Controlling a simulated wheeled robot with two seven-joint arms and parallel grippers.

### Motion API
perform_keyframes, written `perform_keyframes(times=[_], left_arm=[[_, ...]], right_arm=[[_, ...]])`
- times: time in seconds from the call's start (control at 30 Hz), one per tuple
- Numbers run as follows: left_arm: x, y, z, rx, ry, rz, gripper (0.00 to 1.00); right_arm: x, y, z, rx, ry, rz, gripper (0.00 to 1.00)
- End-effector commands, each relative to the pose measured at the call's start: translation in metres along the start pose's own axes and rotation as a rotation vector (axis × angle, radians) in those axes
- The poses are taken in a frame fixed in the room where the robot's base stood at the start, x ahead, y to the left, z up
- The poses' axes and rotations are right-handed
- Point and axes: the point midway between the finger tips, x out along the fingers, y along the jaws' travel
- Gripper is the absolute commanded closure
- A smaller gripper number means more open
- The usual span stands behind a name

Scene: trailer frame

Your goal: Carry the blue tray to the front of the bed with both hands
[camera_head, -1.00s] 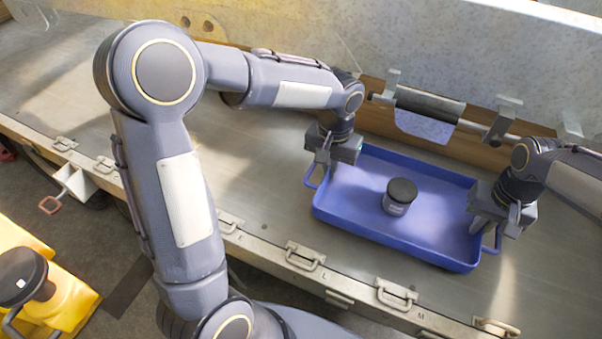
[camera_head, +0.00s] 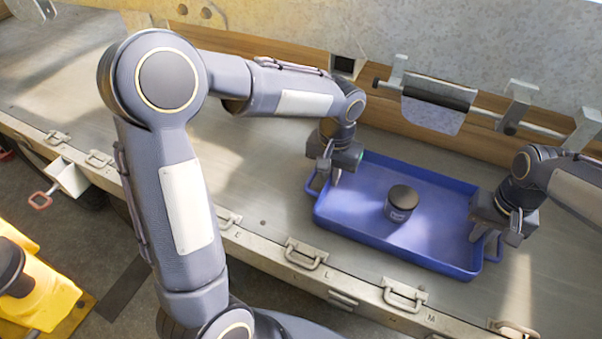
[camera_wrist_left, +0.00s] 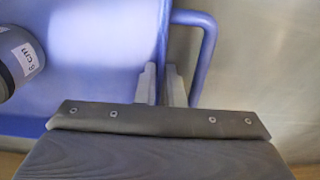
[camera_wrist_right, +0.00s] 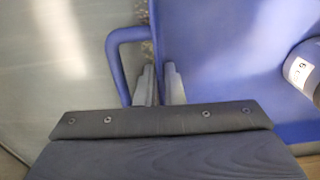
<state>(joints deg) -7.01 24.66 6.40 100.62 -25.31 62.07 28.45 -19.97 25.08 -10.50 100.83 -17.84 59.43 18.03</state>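The blue tray (camera_head: 345,222) is over the grey metal bed (camera_head: 268,205), in the middle right of the head view. It looks level; I cannot tell whether it touches the bed. A dark jar with a black lid (camera_head: 401,204) stands upright in it. My left gripper (camera_head: 326,180) is at the tray's left end and my right gripper (camera_head: 496,238) at its right end. In the left wrist view, my left fingers (camera_wrist_left: 162,85) close around the tray's end wall beside the handle (camera_wrist_left: 207,45). In the right wrist view, my right fingers (camera_wrist_right: 158,85) do likewise beside the other handle (camera_wrist_right: 115,60).
Behind the tray are a wooden board (camera_head: 395,133) and a rail with brackets (camera_head: 440,95). The bed's front edge carries several latches (camera_head: 306,254). Bare bed lies left of the tray. A yellow object (camera_head: 45,290) is at the lower left, off the bed.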

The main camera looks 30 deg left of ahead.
Motion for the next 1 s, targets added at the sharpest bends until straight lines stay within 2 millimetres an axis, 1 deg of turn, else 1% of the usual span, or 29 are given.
perform_keyframes(times=[0.03,0.1,0.13,0.37,0.47,0.57,0.67,0.8,0.9,1.0], left_arm=[[-0.002,0.0,0.0,0.0,0.001,0.0,0.85],[-0.002,0.0,0.0,0.0,0.001,0.0,0.76],[-0.002,0.0,0.0,0.0,0.001,0.0,0.75],[-0.002,0.0,0.0,0.0,0.001,0.0,0.75],[-0.007,0.0,-0.001,0.0,0.003,0.001,0.75],[-0.019,0.001,-0.001,0.0,0.005,0.001,0.75],[-0.039,0.001,-0.001,-0.001,0.007,0.003,0.75],[-0.07,0.001,-0.001,0.001,0.007,0.002,0.75],[-0.089,0.001,-0.001,0.0,0.006,0.002,0.75],[-0.105,0.001,-0.001,0.0,0.005,0.001,0.75]], right_arm=[[-0.002,0.0,0.0,0.0,0.001,0.0,0.85],[-0.002,0.0,0.0,0.0,0.001,0.0,0.76],[-0.002,0.0,0.0,0.0,0.001,0.0,0.75],[-0.002,0.0,0.0,0.0,0.001,0.0,0.75],[-0.002,0.0,0.0,0.0,0.001,0.0,0.75],[-0.002,0.0,0.0,0.0,0.001,0.0,0.75],[-0.002,0.0,0.0,0.0,0.001,0.0,0.75],[-0.002,0.0,0.0,0.0,0.001,0.0,0.75],[-0.002,0.0,0.0,0.0,0.001,0.0,0.75],[-0.002,0.0,0.0,0.0,0.001,0.0,0.75]])
